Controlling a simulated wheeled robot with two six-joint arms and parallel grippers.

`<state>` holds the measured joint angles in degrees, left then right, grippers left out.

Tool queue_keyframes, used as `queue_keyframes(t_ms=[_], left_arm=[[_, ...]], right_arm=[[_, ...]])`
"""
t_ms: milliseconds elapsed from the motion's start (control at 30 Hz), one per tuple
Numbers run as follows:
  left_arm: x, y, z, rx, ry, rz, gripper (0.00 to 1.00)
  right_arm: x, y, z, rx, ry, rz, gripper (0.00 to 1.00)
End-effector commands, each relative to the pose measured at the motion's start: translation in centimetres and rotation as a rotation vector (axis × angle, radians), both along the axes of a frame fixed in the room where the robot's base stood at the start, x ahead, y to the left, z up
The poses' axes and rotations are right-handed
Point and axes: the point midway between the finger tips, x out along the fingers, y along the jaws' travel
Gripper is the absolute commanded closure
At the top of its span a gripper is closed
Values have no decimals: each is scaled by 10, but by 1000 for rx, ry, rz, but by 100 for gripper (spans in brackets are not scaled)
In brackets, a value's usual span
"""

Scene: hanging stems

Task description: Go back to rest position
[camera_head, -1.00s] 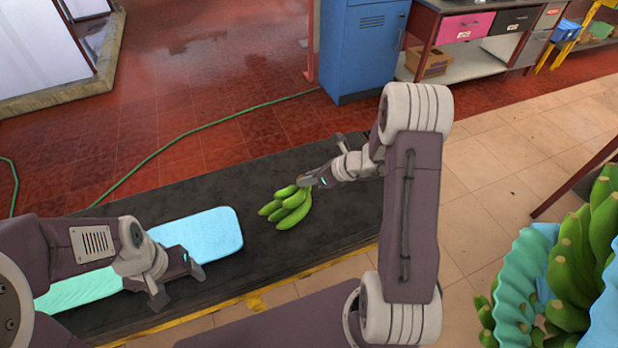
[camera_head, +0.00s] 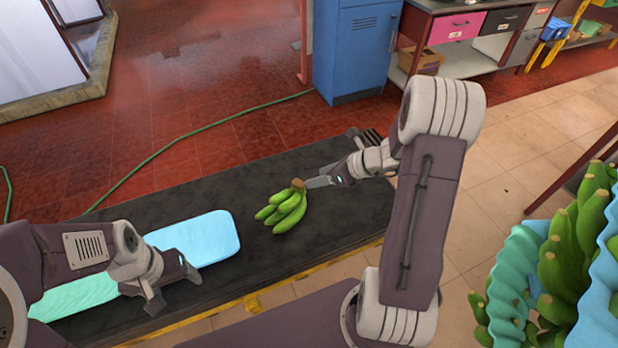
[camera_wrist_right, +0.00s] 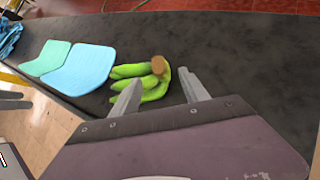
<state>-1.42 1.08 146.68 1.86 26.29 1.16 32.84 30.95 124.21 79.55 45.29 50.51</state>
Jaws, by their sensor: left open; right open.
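My right gripper (camera_head: 322,182) is open and empty, just right of a small bunch of green bananas (camera_head: 284,208) lying on the dark conveyor belt. In the right wrist view the gripper's fingers (camera_wrist_right: 160,92) stand apart, with the banana bunch (camera_wrist_right: 152,93) beyond them and its cut brown stem on top. One fingertip overlaps the bunch in that view; I cannot tell whether they touch. My left gripper (camera_head: 175,289) is open and empty, over the belt near the light blue pad (camera_head: 196,238).
The dark belt (camera_head: 340,215) has a yellow front edge. A teal pad (camera_head: 75,297) lies beside the blue one. At the right hang more green bananas (camera_head: 556,270) with wavy blue-green sheets (camera_head: 512,268). A blue cabinet (camera_head: 352,50) and workbench stand behind. A green hose crosses the floor.

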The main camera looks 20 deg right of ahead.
Motion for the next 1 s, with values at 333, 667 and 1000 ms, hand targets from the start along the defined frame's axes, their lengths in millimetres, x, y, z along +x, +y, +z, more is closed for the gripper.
queue_keyframes(t_ms=[333, 667, 1000], left_arm=[[0, 0, 3, 0, 0, 0, 27], [0, 0, 5, 0, 0, 0, 27], [0, 0, 6, 0, 0, 0, 27]], right_arm=[[-10, -9, 12, 1, 0, 1, 47], [-4, 63, 42, -46, -62, 208, 47], [-163, 105, 20, -836, -359, 1754, 47]])
